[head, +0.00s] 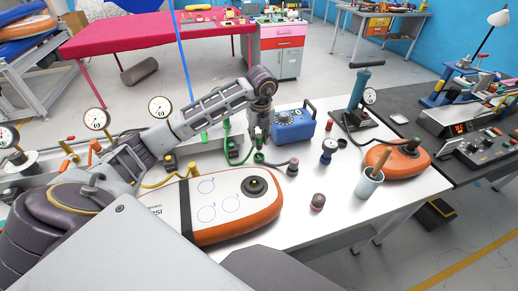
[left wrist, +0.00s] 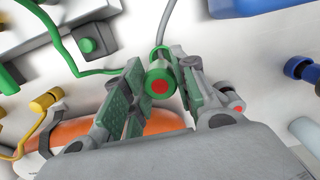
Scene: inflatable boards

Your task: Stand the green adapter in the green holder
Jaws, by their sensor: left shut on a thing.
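My left gripper (head: 258,134) reaches down over the middle of the white table. In the left wrist view its two padded fingers (left wrist: 158,92) are shut on the green adapter (left wrist: 157,88), which shows a red round end toward the camera. In the head view the adapter is mostly hidden by the fingers. My right gripper is not in view.
A blue box (head: 293,125) stands close to the right of the gripper. An orange and white board (head: 215,218) lies in front. A grey hose end (head: 292,168) and a cup (head: 368,183) are to the right.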

